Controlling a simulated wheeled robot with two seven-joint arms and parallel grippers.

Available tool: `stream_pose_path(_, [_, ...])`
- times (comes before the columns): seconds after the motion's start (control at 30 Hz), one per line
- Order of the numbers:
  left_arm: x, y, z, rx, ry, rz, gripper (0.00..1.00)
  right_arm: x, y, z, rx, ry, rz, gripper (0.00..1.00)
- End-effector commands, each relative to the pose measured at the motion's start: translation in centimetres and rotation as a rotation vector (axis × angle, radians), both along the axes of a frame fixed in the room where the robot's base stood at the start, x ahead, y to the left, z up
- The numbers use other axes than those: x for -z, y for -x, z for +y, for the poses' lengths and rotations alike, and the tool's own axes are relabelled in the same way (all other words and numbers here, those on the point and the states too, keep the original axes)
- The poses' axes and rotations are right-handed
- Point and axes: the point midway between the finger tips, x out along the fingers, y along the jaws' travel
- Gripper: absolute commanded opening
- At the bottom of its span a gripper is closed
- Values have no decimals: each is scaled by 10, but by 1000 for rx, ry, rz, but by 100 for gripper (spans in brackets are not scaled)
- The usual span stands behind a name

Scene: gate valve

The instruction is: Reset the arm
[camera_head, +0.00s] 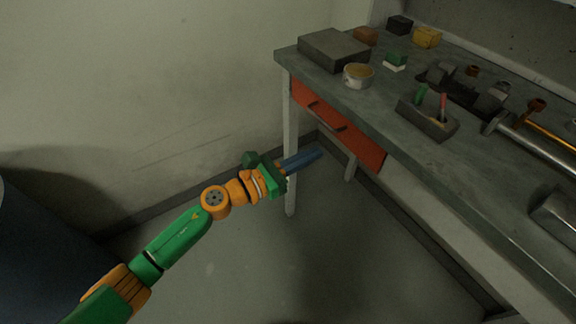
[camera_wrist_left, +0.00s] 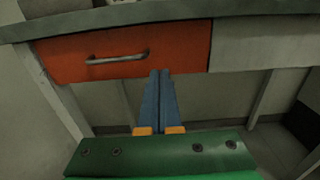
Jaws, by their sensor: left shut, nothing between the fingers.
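My left arm, green and orange, comes in from the lower left in the head view. My left gripper (camera_head: 318,152) has long blue fingers that lie together, shut and empty. It is in the air in front of the workbench, below the level of its top and near a front leg. In the left wrist view the shut fingers (camera_wrist_left: 160,76) point at the bench front, just under the red drawer (camera_wrist_left: 120,52). The drawer also shows in the head view (camera_head: 335,125) and looks closed. My right gripper is in neither view.
The workbench (camera_head: 385,112) fills the right side. On it are a grey box (camera_head: 333,48), a round tin (camera_head: 358,76), a tool tray (camera_head: 428,118), small blocks and a metal pipe. A bench leg (camera_head: 290,195) stands close to the gripper.

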Motion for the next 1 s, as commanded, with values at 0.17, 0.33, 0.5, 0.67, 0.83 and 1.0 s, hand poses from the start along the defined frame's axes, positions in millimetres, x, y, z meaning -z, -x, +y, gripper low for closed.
stream_pose_path(0.17, [3, 20, 28, -2, 0, 3, 0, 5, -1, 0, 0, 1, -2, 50])
stream_pose_path(0.33, [1, 28, 39, 0, 0, 1, 0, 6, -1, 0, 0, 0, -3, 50])
stream_pose_path(0.5, [19, 17, 51, -72, 98, 145, 0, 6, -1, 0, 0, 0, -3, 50])
stream_pose_path(0.67, [140, 0, 123, -489, 635, 832, 0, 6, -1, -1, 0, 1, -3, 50])
stream_pose_path(0.83, [291, 74, 191, -1041, 1250, 1390, 0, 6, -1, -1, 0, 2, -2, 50])
stream_pose_path(1.0, [388, 197, 219, -1575, 1742, 1620, 0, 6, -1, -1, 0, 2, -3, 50])
